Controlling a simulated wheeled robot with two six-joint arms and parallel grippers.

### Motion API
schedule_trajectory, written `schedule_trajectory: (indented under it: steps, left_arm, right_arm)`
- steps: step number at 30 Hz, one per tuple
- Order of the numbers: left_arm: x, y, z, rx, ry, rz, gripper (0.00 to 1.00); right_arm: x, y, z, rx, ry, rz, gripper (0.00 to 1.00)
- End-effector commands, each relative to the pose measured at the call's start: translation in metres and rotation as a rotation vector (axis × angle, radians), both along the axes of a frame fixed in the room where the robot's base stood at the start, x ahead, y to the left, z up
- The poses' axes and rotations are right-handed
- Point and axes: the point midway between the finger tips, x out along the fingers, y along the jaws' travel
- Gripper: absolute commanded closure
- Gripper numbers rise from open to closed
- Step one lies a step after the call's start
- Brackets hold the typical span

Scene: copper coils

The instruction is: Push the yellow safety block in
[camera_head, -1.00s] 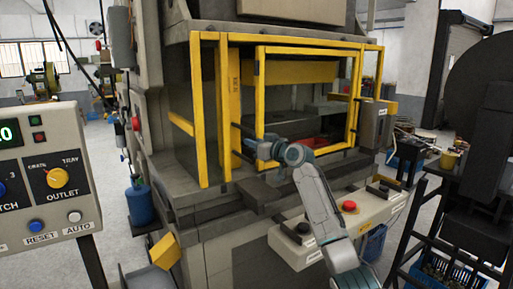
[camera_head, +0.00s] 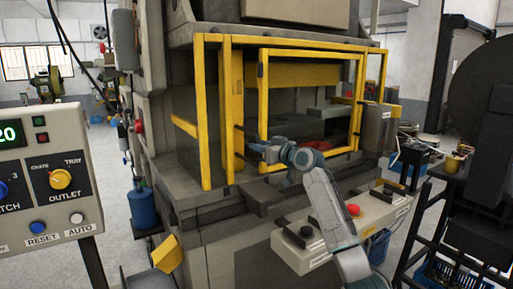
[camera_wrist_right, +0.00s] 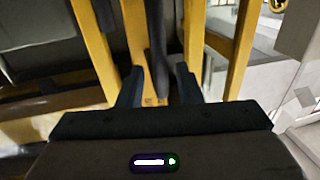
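An upright yellow block (camera_head: 231,98) with small dark lettering stands at the left of the press opening, behind the yellow guard frame. In the head view my right gripper (camera_head: 256,149) is low at the front of the frame, just right of the block. In the right wrist view its two dark fingers (camera_wrist_right: 160,88) are apart. A dark bar (camera_wrist_right: 157,45) runs between them, with a visible gap on the right side. A yellow lettered surface (camera_wrist_right: 153,100) shows behind it. Contact with the block cannot be told. My left gripper is out of view.
The yellow guard frame (camera_head: 264,100) stands close around the right gripper. A console (camera_head: 335,232) with a red button (camera_head: 353,210) lies below my right arm. A control panel (camera_head: 45,178) is at the left. A tilted yellow box (camera_head: 167,253) sits at lower left.

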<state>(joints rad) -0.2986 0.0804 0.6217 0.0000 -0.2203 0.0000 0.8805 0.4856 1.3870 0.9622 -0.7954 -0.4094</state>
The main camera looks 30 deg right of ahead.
Motion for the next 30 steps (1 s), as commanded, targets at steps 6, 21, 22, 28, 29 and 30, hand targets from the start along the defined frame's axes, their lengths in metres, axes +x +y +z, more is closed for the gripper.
schedule_trajectory:
  steps: [6,21,22,28,29,30]
  left_arm:
    - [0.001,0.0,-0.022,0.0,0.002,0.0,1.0]
    - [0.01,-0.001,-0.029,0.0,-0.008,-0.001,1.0]
    - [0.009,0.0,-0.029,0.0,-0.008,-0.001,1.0]
    - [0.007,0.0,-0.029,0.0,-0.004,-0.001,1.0]
    - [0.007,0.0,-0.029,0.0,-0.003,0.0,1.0]
    - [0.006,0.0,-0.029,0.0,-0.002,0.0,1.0]
  right_arm:
    - [-0.045,-0.014,-0.005,-0.007,-0.001,-0.003,0.68]
    - [-0.079,-0.022,-0.001,0.0,0.0,0.0,0.68]
    - [-0.079,-0.022,-0.001,0.0,0.0,0.0,0.68]
    - [-0.078,-0.022,-0.001,0.0,0.0,0.0,0.68]
    - [-0.078,-0.022,-0.001,0.0,0.0,0.0,0.68]
    - [-0.078,-0.022,-0.001,0.0,0.0,0.0,0.68]
